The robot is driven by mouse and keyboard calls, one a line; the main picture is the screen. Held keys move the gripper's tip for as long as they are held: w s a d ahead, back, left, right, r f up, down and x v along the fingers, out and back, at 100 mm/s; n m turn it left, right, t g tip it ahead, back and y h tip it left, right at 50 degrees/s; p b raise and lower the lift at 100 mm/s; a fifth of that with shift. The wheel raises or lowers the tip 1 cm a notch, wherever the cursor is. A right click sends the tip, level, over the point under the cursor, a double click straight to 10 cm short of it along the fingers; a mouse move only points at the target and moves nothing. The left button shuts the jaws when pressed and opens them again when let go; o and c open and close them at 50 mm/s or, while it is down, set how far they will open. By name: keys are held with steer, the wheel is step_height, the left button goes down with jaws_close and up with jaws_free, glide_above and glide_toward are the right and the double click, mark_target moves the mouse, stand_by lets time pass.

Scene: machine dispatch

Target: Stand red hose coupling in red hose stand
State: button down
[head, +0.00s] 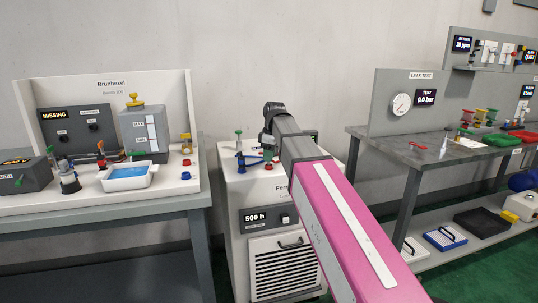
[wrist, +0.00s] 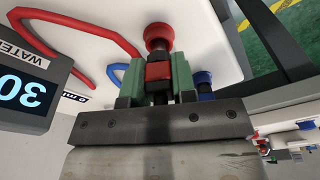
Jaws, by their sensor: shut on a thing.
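My gripper (wrist: 157,82) is shut on the red hose coupling (wrist: 159,72), a red block between its green fingers in the wrist view. A round red fitting (wrist: 158,36) with a dark stem is in line just beyond it; I cannot tell whether they are joined or whether this fitting is the red hose stand. A red hose (wrist: 95,28) curves in from the left and ends near the fitting. In the head view my gripper is over the top of the white Ferr... machine (head: 236,183), mostly hidden by my arm. A small red part (head: 268,166) shows beneath it.
A blue fitting (wrist: 203,79) stands close to the right of the fingers in the wrist view, with a blue hose (wrist: 113,73) on the left. A display box (wrist: 25,88) is at the left. The Brunhexel bench (head: 100,207) and the leak-test bench (head: 390,152) flank the machine.

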steer(key=shift+f, duration=0.6)
steer(key=shift+c, duration=2.3)
jaws_free()
steer(key=shift+r, duration=0.15)
steer(key=shift+r, duration=2.85)
